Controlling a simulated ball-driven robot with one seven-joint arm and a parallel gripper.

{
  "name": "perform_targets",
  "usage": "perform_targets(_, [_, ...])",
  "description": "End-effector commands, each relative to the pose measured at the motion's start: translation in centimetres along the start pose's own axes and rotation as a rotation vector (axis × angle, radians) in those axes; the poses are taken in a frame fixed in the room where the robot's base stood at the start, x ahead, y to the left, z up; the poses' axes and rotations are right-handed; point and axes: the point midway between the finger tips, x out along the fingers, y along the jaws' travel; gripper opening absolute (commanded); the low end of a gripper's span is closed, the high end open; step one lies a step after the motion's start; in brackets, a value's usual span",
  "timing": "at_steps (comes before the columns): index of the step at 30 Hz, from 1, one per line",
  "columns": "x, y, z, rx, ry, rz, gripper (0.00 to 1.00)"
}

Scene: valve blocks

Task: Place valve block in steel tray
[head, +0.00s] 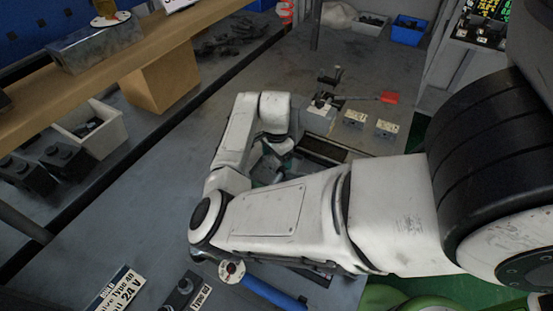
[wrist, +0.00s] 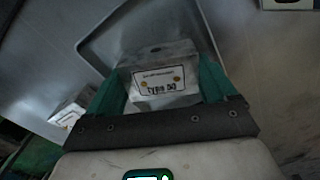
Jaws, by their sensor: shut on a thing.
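My gripper (wrist: 165,95) is shut on a grey metal valve block (wrist: 158,80) in the wrist view, with a green finger on each side of it. The block has a white label that seems to read "Type DQ". Beyond the block, the rounded rim of the steel tray (wrist: 88,45) shows. The held block appears over or in the tray; I cannot tell whether it touches the bottom. In the head view my arm hides most of the gripper, the block and the tray.
Another labelled block (wrist: 68,114) lies at the left in the wrist view. In the head view, two labelled blocks (head: 353,118) (head: 386,128) and a red-ended tool (head: 389,97) lie beyond my arm. A blue-handled tool (head: 272,293) lies in front. A grey bin (head: 100,130) stands left.

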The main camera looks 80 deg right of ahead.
Motion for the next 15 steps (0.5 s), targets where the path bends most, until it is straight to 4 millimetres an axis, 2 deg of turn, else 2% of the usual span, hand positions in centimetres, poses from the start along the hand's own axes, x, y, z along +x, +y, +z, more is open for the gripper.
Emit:
perform_targets(1, [0.19, -0.01, -0.02, 0.000, 0.001, 0.000, 0.30])
perform_targets(2, [0.24, 0.01, 0.00, 0.000, 0.000, 0.001, 0.86])
perform_targets(6, [0.16, 0.00, 0.00, 0.000, 0.000, 0.000, 0.99])
perform_targets(15, [-0.19, -0.02, 0.01, 0.000, 0.000, -0.001, 1.00])
